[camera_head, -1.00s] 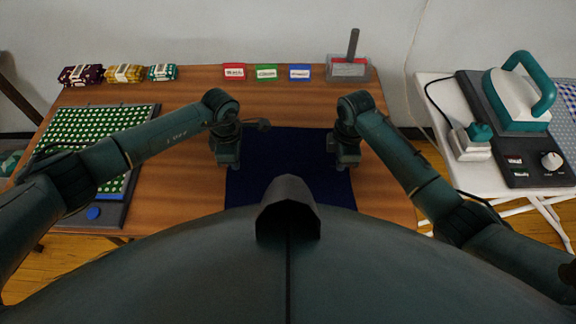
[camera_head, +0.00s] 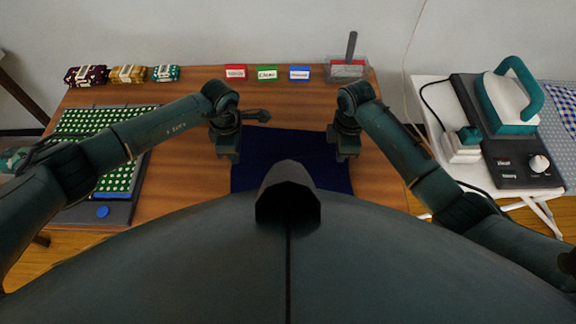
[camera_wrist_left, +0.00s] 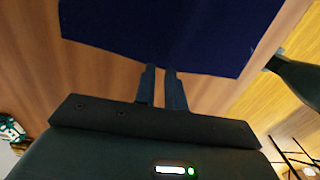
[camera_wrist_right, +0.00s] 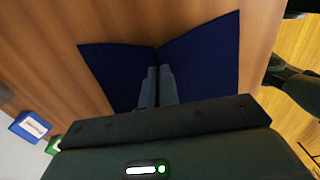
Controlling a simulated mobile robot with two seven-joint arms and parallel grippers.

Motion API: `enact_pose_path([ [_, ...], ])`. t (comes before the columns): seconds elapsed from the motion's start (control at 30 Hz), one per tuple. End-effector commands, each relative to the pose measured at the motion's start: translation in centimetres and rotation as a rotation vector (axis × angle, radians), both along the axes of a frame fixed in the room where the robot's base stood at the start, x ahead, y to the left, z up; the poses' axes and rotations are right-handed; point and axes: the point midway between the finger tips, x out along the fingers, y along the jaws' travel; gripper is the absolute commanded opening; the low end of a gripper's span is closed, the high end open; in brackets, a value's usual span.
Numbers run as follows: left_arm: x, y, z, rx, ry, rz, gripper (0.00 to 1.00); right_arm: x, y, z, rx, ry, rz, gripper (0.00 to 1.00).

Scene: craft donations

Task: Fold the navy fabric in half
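The navy fabric (camera_head: 290,150) lies on the wooden table between my two grippers, its near part hidden behind my body. My left gripper (camera_head: 228,155) is at its left edge. In the left wrist view its fingers (camera_wrist_left: 160,70) show a narrow gap, with the tips at the edge of the fabric (camera_wrist_left: 180,30), which looks straight and unbunched there. My right gripper (camera_head: 345,155) is at the right edge. In the right wrist view its fingers (camera_wrist_right: 159,70) are nearly together on the fabric (camera_wrist_right: 205,55), which is creased into a V at the tips.
Small red, green and blue boxes (camera_head: 267,73) and a grey bin (camera_head: 347,70) stand along the table's back. Patterned bundles (camera_head: 127,74) lie at the back left. A green dotted mat (camera_head: 90,125) lies at left. An iron (camera_head: 510,100) stands on a white table at right.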

Motion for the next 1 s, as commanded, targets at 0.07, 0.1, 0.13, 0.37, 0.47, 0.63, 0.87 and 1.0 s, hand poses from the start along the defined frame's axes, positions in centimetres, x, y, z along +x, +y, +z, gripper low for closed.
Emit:
enact_pose_path([
  [0.07,0.00,0.00,0.00,0.000,0.000,0.000,0.18,0.01,0.00,0.01,0.000,0.000,0.000,0.00],
  [0.1,0.00,0.00,0.00,0.000,0.000,0.000,0.22,0.01,0.00,0.01,0.000,0.000,0.000,0.00],
  [0.13,0.00,0.00,0.01,0.000,0.000,0.000,0.24,0.01,0.00,0.01,0.000,0.000,0.000,0.00],
  [0.37,0.00,0.00,0.01,0.000,0.000,0.000,0.43,0.00,0.00,0.01,0.000,0.000,0.000,0.00],
  [0.47,0.00,0.00,0.01,0.000,0.000,0.000,0.51,0.00,0.00,0.01,0.000,0.000,0.000,0.00],
  [0.63,0.00,0.00,0.01,0.000,0.000,0.000,0.55,0.00,0.00,0.01,0.000,0.000,0.000,0.00],
  [0.87,0.00,0.00,0.00,0.000,0.000,0.000,0.55,0.00,0.00,0.01,0.000,0.000,0.000,0.19],
  [1.0,0.00,0.00,0.00,0.000,0.000,0.000,0.55,0.00,0.00,0.01,0.000,0.000,0.000,0.28],
])
